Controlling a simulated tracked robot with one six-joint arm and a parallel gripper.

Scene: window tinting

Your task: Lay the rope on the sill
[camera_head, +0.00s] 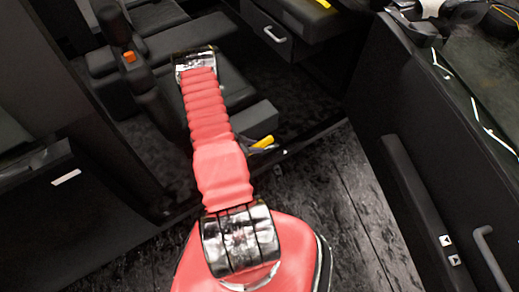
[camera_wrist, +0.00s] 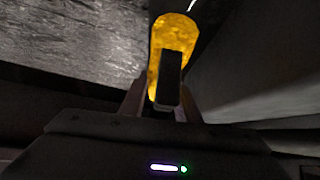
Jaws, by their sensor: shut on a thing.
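In the wrist view my gripper (camera_wrist: 162,105) is shut on a yellow-orange thing (camera_wrist: 175,32) that sticks out beyond the fingers. A dark block (camera_wrist: 169,78) covers part of it. I cannot tell for sure whether this is the rope. In the head view a small yellow piece (camera_head: 263,142) shows at the end of my arm, just above the dark edge of the car's doorway. This low edge looks like the sill (camera_head: 312,136). My arm hides part of it, and no rope lies on its visible part.
A dark car interior with a seat (camera_head: 190,40) and a lever with an orange button (camera_head: 129,57) lies beyond the doorway. A door panel (camera_head: 400,125) with a handle stands at the right. The dark floor (camera_head: 350,225) before the doorway looks clear.

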